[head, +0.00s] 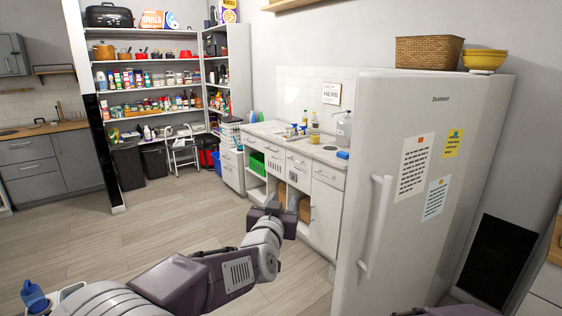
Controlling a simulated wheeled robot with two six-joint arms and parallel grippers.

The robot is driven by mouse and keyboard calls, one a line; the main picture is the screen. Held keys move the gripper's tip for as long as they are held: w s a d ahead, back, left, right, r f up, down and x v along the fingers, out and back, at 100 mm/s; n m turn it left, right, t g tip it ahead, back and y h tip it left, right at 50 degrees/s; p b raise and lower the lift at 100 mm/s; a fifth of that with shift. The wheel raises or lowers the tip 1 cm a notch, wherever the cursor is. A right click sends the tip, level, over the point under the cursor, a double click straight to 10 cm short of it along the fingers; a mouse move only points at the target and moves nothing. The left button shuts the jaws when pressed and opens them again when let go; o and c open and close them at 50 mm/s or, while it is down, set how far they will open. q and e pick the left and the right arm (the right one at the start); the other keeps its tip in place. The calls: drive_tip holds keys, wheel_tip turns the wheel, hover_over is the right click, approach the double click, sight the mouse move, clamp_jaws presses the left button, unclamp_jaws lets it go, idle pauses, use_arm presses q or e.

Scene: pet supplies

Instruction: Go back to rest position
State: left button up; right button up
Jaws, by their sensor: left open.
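My left gripper (277,212) is at the end of my left arm, which reaches in from the lower left. It is over the floor, in front of the low white cabinets and left of the fridge. The jaws are open and I see nothing between them. My right gripper is not in view; only a small dark part shows at the bottom edge on the right.
A white fridge (405,150) with a long handle stands close on the right. A counter with white cabinets (325,208) is behind the gripper. Stocked shelves (150,89) and dark bins (128,166) stand at the back. The wooden floor (120,240) at left is clear.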

use_arm(q)
drive_tip(key=s+a+f+g+y+p, duration=0.1)
drive_tip(key=a+f+g+y+p, duration=0.1)
drive_tip(key=a, duration=0.7)
drive_tip(key=s+a+f+n+g+y+p, duration=0.1)
drive_tip(key=s+a+f+n+g+p, duration=0.1)
drive_tip(key=s+a+f+g, duration=0.65)
drive_tip(key=s+f+g, duration=0.1)
drive_tip(key=s+f, duration=0.3)
drive_tip(key=s+a+f+n+g, duration=0.1)
drive_tip(key=s+f, duration=0.4)
drive_tip(key=s, duration=0.5)
drive_tip(key=s+a+f+g, duration=0.1)
drive_tip(key=s+f+g, duration=0.2)
drive_tip(key=s+f, duration=0.2)
drive_tip(key=s, duration=0.3)
drive_tip(key=shift+s+a+y, duration=0.2)
drive_tip(key=shift+s+y, duration=0.05)
drive_tip(key=shift+y, duration=0.05)
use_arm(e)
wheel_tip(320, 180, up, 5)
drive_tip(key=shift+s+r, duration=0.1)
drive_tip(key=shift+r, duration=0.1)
